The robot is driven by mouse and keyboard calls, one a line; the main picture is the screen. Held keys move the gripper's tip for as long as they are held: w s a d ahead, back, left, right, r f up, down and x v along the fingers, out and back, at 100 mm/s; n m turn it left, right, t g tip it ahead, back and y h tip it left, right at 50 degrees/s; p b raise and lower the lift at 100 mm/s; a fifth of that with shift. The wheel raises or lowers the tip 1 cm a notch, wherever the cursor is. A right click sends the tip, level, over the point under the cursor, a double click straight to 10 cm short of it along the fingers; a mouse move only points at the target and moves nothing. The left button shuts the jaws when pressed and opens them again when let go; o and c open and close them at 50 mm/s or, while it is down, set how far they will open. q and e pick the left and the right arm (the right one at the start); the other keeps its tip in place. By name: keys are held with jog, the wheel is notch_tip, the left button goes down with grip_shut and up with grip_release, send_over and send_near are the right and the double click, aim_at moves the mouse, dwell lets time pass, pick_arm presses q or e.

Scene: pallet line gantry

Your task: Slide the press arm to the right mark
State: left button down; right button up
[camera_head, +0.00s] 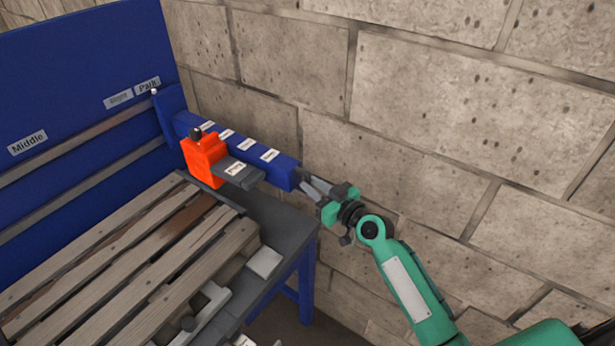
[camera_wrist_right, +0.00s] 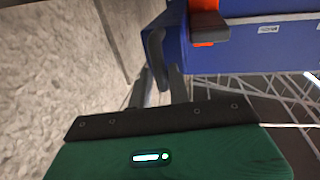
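The press arm is an orange block (camera_head: 203,158) with a black knob on top and a dark grey labelled plate (camera_head: 238,172) reaching out from its side. It sits on a blue beam (camera_head: 283,170) that carries several white labels, too small to read. My right gripper (camera_head: 306,184) is at the beam's near right end, apart from the orange block. In the right wrist view its fingers (camera_wrist_right: 164,75) are beside the blue beam (camera_wrist_right: 250,52), with the orange part (camera_wrist_right: 204,43) above right; their opening is unclear. My left gripper is out of view.
A slatted wooden pallet (camera_head: 130,262) lies on the bench below the beam. A blue back panel (camera_head: 75,75) with labels such as "Middle" stands at the left. A block wall (camera_head: 450,130) runs close behind the beam and right arm.

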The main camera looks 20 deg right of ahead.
jog(key=shift+x, duration=1.25)
grip_shut()
jog(key=s+a+p, duration=0.2)
jog(key=s+a, duration=0.2)
jog(key=a, duration=0.1)
jog(key=shift+s+a, duration=0.15)
jog(key=shift+a, duration=0.15)
jog(key=shift+f, duration=0.1)
grip_release()
